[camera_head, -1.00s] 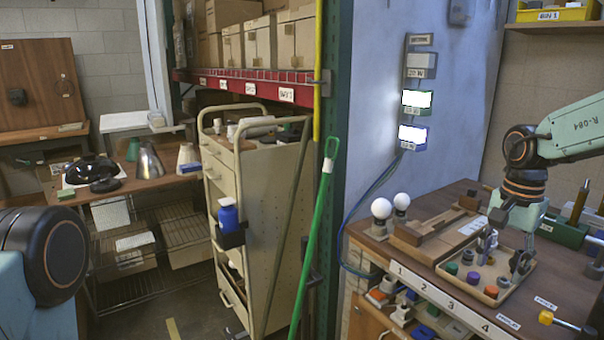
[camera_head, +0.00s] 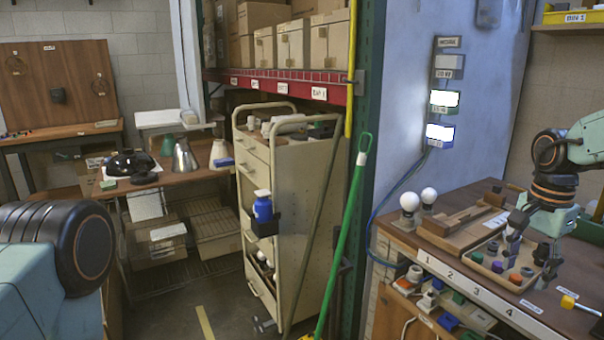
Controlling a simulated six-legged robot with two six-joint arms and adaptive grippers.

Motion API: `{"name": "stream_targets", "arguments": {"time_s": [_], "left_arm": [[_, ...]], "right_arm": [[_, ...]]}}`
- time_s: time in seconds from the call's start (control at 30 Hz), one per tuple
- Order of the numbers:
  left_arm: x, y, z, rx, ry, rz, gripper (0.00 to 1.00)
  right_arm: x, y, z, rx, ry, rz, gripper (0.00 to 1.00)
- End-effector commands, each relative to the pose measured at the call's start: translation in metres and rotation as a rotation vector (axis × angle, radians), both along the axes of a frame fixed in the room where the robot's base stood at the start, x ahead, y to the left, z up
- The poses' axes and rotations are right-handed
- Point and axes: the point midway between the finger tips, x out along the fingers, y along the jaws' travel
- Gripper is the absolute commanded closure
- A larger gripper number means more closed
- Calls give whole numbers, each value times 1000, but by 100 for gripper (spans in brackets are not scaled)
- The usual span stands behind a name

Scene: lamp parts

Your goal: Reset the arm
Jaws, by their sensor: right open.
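My right gripper (camera_head: 527,254) points down over the small tray (camera_head: 484,267) on the workbench at the right. Its fingers are spread and I see nothing held between them.
Two white bulbs (camera_head: 410,201) stand at the bench's left end beside a wooden fixture (camera_head: 455,231). A beige cart (camera_head: 282,200) with a blue bottle (camera_head: 263,208) and a green pole (camera_head: 346,230) stand left of the bench.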

Motion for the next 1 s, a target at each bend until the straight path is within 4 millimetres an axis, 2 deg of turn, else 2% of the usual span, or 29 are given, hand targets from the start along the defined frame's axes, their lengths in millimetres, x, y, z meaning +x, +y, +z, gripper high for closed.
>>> {"name": "stream_targets", "arguments": {"time_s": [0.27,0.4,0.6,0.77,0.87,1.0], "left_arm": [[0,0,0,0,0,0,60],[0,0,0,0,0,0,60],[0,0,0,0,0,0,60],[0,0,0,0,0,0,60],[0,0,0,0,0,0,60],[0,0,0,0,0,0,60]], "right_arm": [[-2,-30,-7,-160,-23,-171,49],[-6,-48,-13,-304,-56,-227,49],[-7,-63,-28,-538,-146,-214,49],[-3,-58,-48,-668,-237,-119,49],[0,-46,-65,-714,-295,-27,49],[0,-18,-96,-724,-364,131,49]]}}
